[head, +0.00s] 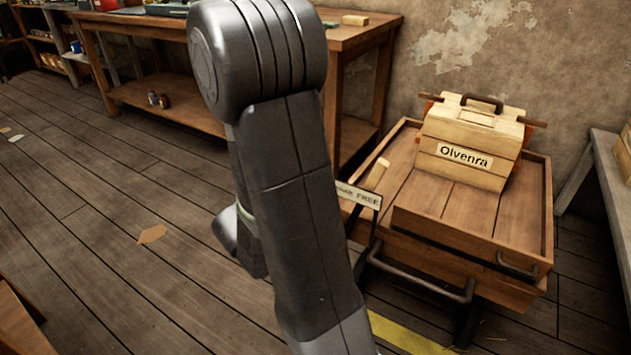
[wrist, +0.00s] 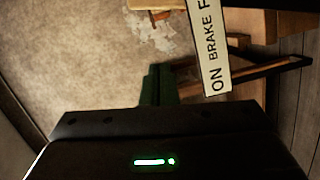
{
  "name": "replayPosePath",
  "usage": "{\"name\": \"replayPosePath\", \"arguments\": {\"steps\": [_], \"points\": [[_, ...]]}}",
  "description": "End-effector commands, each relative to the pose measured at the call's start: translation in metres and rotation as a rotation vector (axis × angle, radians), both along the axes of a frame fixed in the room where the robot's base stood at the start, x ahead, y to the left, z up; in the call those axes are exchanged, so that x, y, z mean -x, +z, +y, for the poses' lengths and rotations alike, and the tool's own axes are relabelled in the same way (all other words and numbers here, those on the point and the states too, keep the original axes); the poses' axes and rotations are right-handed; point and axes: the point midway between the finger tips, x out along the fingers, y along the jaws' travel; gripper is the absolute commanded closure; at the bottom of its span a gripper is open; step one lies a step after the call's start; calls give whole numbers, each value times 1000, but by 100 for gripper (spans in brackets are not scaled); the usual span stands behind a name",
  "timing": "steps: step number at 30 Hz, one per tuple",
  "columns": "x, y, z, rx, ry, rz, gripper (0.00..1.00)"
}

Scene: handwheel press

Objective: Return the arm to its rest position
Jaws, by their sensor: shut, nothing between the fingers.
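My arm crosses the middle of the head view, and its gripper is not clearly seen there. In the wrist view my gripper (wrist: 158,84) points up the picture, with its dark green fingers together and nothing between them. A white brake sign (wrist: 211,50) reading "ON BRAKE F" stands just right of the fingers in that view, apart from them as far as I can tell. The same sign shows in the head view (head: 366,196), partly hidden behind my arm.
A wooden cart (head: 420,245) with a metal handle stands at the right, bearing a wooden box (head: 460,165) labelled "Olvenra". A workbench (head: 150,30) runs along the back. A pale shelf (head: 610,190) is at the right edge. The plank floor at left is mostly clear.

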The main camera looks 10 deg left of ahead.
Motion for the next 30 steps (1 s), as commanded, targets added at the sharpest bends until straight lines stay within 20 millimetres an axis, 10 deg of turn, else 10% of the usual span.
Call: {"name": "replayPosePath", "arguments": {"steps": [30], "points": [[-19, -3, -14, 0, -5, 0, 100]]}}
